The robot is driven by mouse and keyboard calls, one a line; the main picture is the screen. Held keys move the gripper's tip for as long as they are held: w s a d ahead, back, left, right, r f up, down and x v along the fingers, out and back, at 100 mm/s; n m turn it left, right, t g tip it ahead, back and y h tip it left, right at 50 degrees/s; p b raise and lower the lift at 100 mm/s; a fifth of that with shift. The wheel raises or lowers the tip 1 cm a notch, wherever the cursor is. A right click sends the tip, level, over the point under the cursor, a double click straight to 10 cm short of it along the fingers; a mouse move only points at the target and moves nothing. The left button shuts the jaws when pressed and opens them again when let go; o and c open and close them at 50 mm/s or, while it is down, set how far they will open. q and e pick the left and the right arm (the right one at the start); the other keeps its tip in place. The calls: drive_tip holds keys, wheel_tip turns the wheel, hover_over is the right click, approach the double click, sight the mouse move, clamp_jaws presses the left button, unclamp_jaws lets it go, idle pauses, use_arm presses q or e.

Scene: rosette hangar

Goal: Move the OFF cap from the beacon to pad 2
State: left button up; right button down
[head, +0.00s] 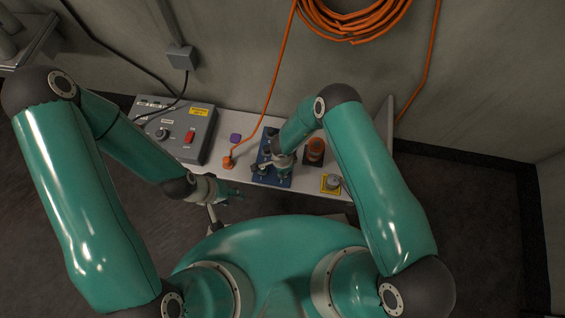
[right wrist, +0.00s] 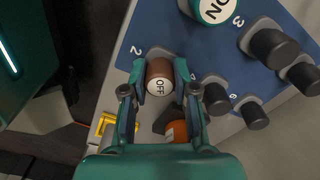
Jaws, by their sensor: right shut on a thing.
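The OFF cap (right wrist: 159,80), brown with a white top, sits between the fingers of my right gripper (right wrist: 160,88), which is shut on it. In the right wrist view the cap is over the grey pad beside the number 2 on the blue board (right wrist: 158,22); I cannot tell whether it touches. In the head view my right gripper (head: 284,172) covers part of the blue board (head: 262,180) and hides the cap. The orange beacon (head: 315,150) stands right of the board. My left gripper (head: 230,190) is near the table's front edge, fingers too small to judge.
A green ON cap (right wrist: 212,8) and several black knobs (right wrist: 268,46) stand on the board. A yellow plate with a grey knob (head: 332,183) is at the right front. A grey control box (head: 180,125) is at the left, an orange plug (head: 229,161) between.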

drive_tip(key=c, duration=0.8)
unclamp_jaws()
drive_tip(key=shift+r, duration=0.1)
wheel_tip(320, 180, up, 12)
drive_tip(key=shift+f, duration=0.15)
